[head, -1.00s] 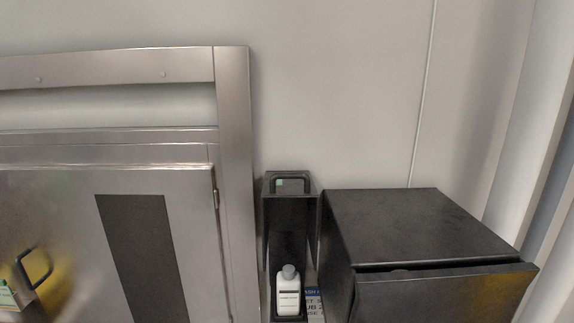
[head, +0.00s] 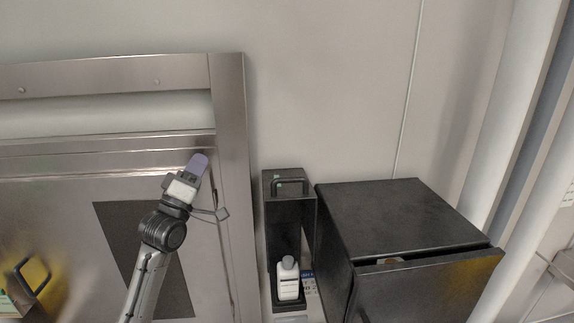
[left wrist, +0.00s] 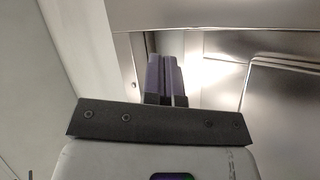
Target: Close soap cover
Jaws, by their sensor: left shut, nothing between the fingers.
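A narrow black soap holder (head: 269,225) is on the wall right of the steel frame. Its cover has a handle (head: 290,185) and stands raised at the top. A white bottle (head: 288,281) with a grey cap stands in the open lower part. My left gripper (head: 199,162) is in front of the steel panel, left of the holder and apart from it, a little higher than the handle. Its purple fingers are shut and empty, also in the left wrist view (left wrist: 166,80). The holder cannot be made out in that view. My right gripper is not in view.
A large black box (head: 400,215) stands close to the right of the holder, its front door (head: 430,285) slightly ajar. The steel frame's post (head: 229,130) rises between my left gripper and the holder. The wall above the holder is bare.

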